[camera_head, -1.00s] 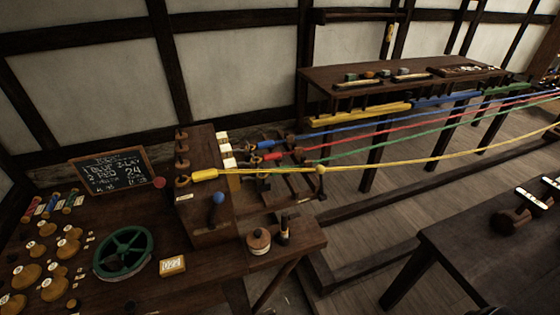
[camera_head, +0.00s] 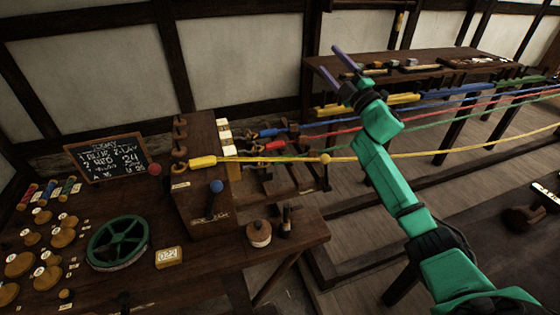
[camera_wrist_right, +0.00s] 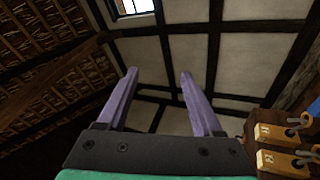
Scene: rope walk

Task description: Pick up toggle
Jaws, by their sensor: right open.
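I cannot tell for sure which thing is the toggle. Small wooden and coloured pieces (camera_head: 373,66) lie on the long raised shelf (camera_head: 480,57), too small to make out. My right gripper (camera_head: 334,66) is raised in the head view, with its purple fingers spread, in front of the shelf's left end and the wall. It also shows in the right wrist view (camera_wrist_right: 158,72), with nothing between the fingers and the wall and roof beams behind. My left gripper is not in view.
Blue, red, green and yellow ropes (camera_head: 455,149) run from the wooden post box (camera_head: 205,150) to the right, passing by my right arm. The left bench holds a green wheel (camera_head: 118,243), several wooden discs, a number block (camera_head: 168,257) and a chalkboard (camera_head: 110,157).

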